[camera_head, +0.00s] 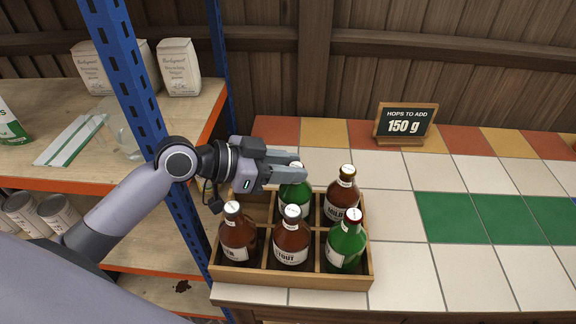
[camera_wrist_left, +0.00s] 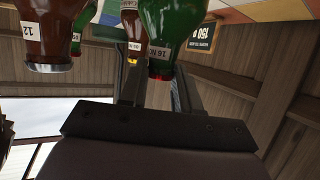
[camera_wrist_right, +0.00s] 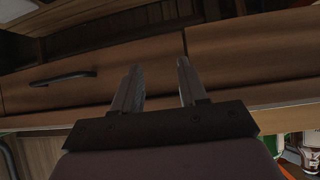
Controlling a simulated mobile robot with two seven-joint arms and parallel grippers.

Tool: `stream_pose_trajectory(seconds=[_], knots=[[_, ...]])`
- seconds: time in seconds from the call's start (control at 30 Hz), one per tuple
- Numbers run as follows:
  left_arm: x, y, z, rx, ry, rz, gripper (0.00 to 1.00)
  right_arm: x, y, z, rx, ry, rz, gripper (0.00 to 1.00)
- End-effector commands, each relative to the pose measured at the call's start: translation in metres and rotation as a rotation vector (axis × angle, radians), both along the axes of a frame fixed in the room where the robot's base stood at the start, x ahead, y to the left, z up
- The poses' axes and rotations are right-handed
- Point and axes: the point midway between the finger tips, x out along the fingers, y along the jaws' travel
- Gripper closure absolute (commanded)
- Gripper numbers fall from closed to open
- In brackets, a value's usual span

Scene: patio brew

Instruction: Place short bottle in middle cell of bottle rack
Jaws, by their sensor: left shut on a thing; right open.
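The wooden bottle rack (camera_head: 290,277) stands on the tiled counter, with two rows of cells. A green bottle (camera_head: 295,197) is at the back middle cell, its lower part hidden by the bottles in front. My left gripper (camera_head: 287,170) is shut on this bottle near its neck and cap. In the left wrist view a green bottle (camera_wrist_left: 172,30) hangs upside down in the picture, its capped end between the fingers (camera_wrist_left: 158,88). My right gripper (camera_wrist_right: 160,85) is open and empty, facing wooden drawer fronts.
Brown bottles (camera_head: 238,240), (camera_head: 291,243) and a green bottle (camera_head: 347,245) fill the front row. Another brown bottle (camera_head: 341,198) is at back right. The back left cell looks empty. A hops sign (camera_head: 405,122) stands behind. A blue shelf post (camera_head: 128,75) is close to my left arm.

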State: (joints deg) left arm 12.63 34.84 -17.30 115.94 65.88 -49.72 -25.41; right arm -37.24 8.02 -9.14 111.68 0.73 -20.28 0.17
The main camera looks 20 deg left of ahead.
Motion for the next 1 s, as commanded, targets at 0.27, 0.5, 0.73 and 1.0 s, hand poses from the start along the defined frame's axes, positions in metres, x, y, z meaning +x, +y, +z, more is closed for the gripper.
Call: stream_pose_trajectory(seconds=[0.27, 0.5, 0.73, 1.0], knots=[[0.001, 0.000, 0.001, -0.003, -0.005, 0.000, 1.00, 0.000, 0.000, -0.001, 0.000, 0.000, 0.000, 0.57], [0.000, 0.000, -0.003, 0.000, 0.000, 0.000, 0.43, 0.000, 0.000, -0.002, 0.000, 0.000, 0.000, 0.57], [0.000, 0.000, -0.002, 0.000, 0.000, 0.000, 0.43, 0.000, 0.000, -0.001, 0.000, 0.000, 0.000, 0.57], [-0.013, 0.018, 0.007, 0.004, 0.000, 0.002, 0.43, 0.000, 0.000, -0.003, 0.000, -0.001, 0.000, 0.57]])
